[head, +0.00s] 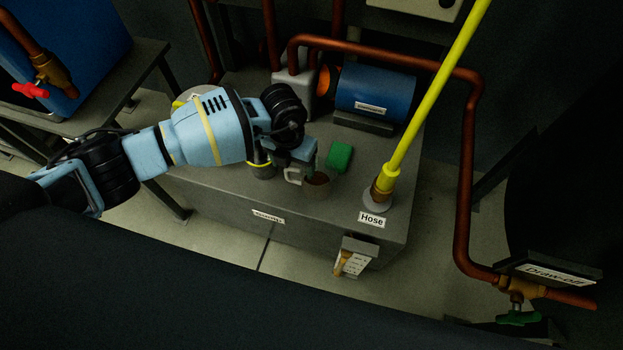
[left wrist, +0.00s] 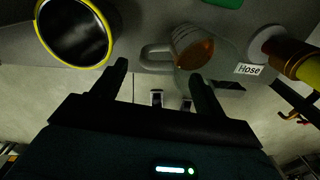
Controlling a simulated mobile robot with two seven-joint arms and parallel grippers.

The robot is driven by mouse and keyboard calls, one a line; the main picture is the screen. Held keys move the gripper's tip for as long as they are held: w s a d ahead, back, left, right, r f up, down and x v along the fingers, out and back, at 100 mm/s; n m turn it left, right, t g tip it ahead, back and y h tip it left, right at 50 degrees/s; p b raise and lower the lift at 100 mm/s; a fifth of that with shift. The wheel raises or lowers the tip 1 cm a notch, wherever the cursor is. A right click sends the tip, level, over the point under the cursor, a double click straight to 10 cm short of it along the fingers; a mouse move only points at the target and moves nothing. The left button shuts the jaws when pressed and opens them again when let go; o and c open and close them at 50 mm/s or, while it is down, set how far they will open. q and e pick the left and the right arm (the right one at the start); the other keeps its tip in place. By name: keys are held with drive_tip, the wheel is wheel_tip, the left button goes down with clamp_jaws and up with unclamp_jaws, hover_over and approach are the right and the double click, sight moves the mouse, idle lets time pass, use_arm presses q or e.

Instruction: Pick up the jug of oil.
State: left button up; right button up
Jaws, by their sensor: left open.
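The jug of oil (head: 317,188) is a small clear jug with brown-orange liquid, standing upright on the grey cabinet top near its front edge. In the left wrist view the jug (left wrist: 196,48) has its handle pointing left. My left gripper (head: 303,168) is beside the jug on its handle side, partly covering it in the head view. In the left wrist view its two fingers (left wrist: 158,88) are apart with nothing between them, and the handle lies just beyond the fingertips. I cannot tell whether a finger touches it. My right gripper is not in view.
A dark cup with a yellow rim (left wrist: 75,35) stands left of the jug. A green block (head: 339,156) lies behind it. A yellow hose (head: 430,100) rises at the right beside the "Hose" label. A blue motor (head: 374,91) and copper pipes (head: 467,190) stand behind and right.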

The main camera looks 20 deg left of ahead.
sight(294, 182)
use_arm(q)
drive_tip(key=shift+f+b, duration=0.3)
drive_tip(key=shift+f, duration=1)
wheel_tip(294, 182, down, 5)
drive_tip(key=shift+r+b, duration=0.1)
drive_tip(key=shift+b, duration=0.75)
drive_tip(key=shift+r, duration=0.1)
drive_tip(key=c, duration=1.3)
drive_tip(key=shift+c, duration=0.2)
drive_tip(key=shift+r, duration=0.15)
